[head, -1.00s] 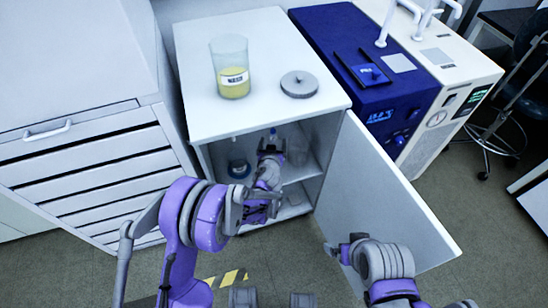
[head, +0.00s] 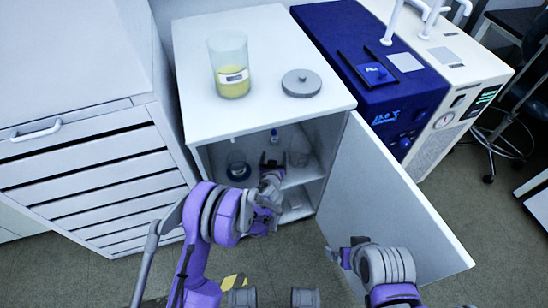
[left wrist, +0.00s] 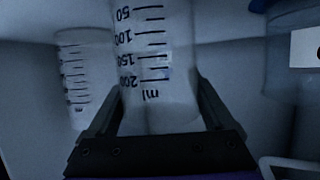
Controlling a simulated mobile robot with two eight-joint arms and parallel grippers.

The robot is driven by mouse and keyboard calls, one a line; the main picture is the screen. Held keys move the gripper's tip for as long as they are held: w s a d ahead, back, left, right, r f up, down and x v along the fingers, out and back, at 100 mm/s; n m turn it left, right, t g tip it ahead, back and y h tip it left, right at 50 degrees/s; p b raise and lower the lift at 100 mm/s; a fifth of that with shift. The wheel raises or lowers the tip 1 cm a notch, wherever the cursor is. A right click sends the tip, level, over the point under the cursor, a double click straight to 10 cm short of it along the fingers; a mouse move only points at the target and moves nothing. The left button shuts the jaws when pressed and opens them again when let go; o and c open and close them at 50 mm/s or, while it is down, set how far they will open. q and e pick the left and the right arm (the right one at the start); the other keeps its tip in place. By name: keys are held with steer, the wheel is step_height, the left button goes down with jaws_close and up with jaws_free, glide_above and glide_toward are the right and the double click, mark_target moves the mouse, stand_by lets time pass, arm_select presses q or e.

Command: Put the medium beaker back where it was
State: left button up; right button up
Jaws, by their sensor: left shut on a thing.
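The medium beaker (left wrist: 155,65) is clear with dark ml graduations, which appear upside down in the left wrist view. My left gripper (left wrist: 160,125) is shut on it, one finger on each side. In the head view my left gripper (head: 271,161) reaches inside the open cabinet, above its lower part. The held beaker is not clear in the head view, and I cannot tell whether it touches a shelf. Another clear beaker (head: 299,151) stands on the shelf to the right; a graduated beaker (left wrist: 78,75) also shows beside the held one. My right gripper (head: 338,255) is near the cabinet door, its jaws unclear.
The cabinet door (head: 390,200) stands open at right. A blue-marked vessel (head: 238,168) is inside at left. On the cabinet top (head: 270,50) are a beaker of yellow liquid (head: 230,68) and a grey disc (head: 301,83). Drawers (head: 90,170) flank the left; a blue instrument (head: 370,70) the right.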

arm_select(q)
steer(key=shift+r, duration=0.1)
steer(key=o, duration=1.4)
steer(key=p+v, duration=0.1)
steer(key=v, duration=1.1)
steer(key=shift+p, duration=0.35)
